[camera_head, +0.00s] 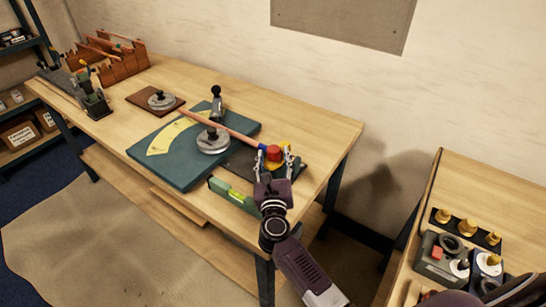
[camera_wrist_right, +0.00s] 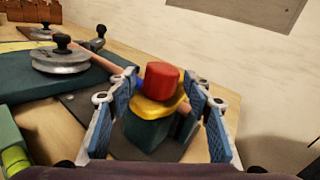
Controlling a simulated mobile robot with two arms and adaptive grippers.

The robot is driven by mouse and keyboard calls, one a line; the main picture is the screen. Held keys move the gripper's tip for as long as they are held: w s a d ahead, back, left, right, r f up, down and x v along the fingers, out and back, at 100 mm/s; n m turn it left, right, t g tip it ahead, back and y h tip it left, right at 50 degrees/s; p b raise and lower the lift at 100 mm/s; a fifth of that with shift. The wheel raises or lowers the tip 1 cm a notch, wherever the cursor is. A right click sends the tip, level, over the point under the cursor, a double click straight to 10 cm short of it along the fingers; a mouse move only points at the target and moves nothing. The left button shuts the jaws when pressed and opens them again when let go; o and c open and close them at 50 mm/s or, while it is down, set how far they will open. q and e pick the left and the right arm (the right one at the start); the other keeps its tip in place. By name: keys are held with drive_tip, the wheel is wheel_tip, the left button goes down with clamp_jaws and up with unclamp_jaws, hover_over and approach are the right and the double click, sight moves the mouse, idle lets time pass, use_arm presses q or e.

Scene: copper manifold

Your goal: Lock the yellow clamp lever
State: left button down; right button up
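The yellow clamp lever (camera_head: 270,165) has a red knob (camera_head: 273,153) and sits at the front right of the workbench. In the right wrist view the yellow lever (camera_wrist_right: 157,110) shows under the red knob (camera_wrist_right: 161,78), above a dark green block (camera_wrist_right: 148,132). A copper pipe (camera_head: 236,133) with a blue band runs to the clamp. My right gripper (camera_head: 276,164) is open, with one blue-padded finger on each side of the clamp. In the right wrist view, gaps seem to show between fingers and knob; contact lower down is unclear. My left gripper is not in view.
A teal plate (camera_head: 160,178) with a yellow arc scale and a round metal weight (camera_head: 212,141) lies left of the clamp. A green level (camera_head: 232,194) lies at the front edge. A second table (camera_head: 480,185) with brass fittings stands at right, beyond a gap.

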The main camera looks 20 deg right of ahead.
drive_tip(key=v, duration=1.2)
idle(0.3)
